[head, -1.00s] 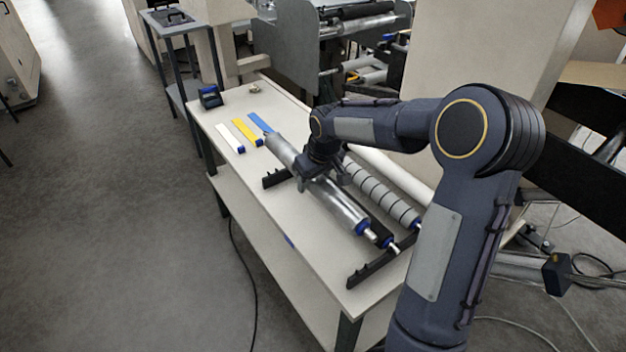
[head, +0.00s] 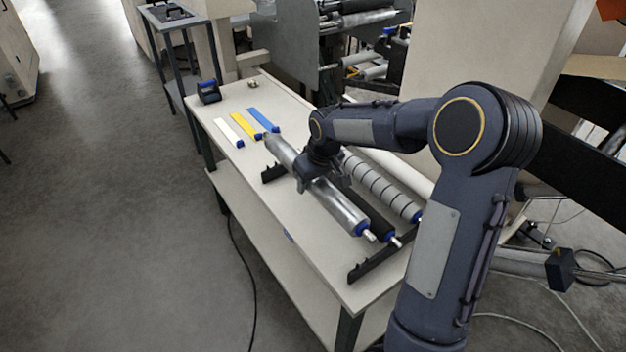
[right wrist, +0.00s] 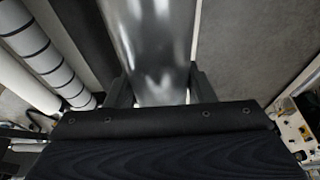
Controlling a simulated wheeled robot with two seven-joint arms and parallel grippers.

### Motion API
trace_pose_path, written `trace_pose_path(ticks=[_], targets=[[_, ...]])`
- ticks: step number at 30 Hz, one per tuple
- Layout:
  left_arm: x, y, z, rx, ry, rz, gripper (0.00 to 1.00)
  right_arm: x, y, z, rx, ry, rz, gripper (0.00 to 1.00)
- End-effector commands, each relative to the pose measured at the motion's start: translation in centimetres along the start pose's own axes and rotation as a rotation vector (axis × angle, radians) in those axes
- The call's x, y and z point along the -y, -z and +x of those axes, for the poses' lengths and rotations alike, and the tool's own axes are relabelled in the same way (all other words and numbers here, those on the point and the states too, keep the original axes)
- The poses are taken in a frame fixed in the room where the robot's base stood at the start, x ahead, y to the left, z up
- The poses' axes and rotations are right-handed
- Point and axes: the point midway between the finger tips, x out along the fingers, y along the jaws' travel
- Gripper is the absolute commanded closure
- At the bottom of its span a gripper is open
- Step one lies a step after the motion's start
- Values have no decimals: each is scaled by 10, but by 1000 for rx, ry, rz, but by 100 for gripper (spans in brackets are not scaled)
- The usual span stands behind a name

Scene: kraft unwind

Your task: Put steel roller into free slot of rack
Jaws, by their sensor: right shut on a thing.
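The steel roller (head: 341,207) is a shiny cylinder with blue ends, lying lengthwise above the rack in the head view. My right gripper (head: 311,183) is shut on it near the middle. In the right wrist view the steel roller (right wrist: 155,50) runs between the two fingers (right wrist: 160,88). The rack has two black notched bars, a near one (head: 372,264) and a far one (head: 273,173). A black roller (head: 381,222) and a grey banded roller (head: 384,192) lie in the rack to the right of the steel roller. I cannot tell whether the steel roller touches the rack. My left gripper is out of view.
White, yellow (head: 245,127) and blue (head: 262,119) strips lie on the table (head: 270,225) beyond the rack. A dark blue tool (head: 209,92) stands at the far left corner. A white roll lies along the right side. The table's left front is clear.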

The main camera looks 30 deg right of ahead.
Motion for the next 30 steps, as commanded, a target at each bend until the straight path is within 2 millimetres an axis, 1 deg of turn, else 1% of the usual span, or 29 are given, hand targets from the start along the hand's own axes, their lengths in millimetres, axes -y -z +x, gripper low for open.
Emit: trace_pose_path(ticks=[30], targets=[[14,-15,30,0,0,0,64,0,-13,41,-4,0,-1,92]])
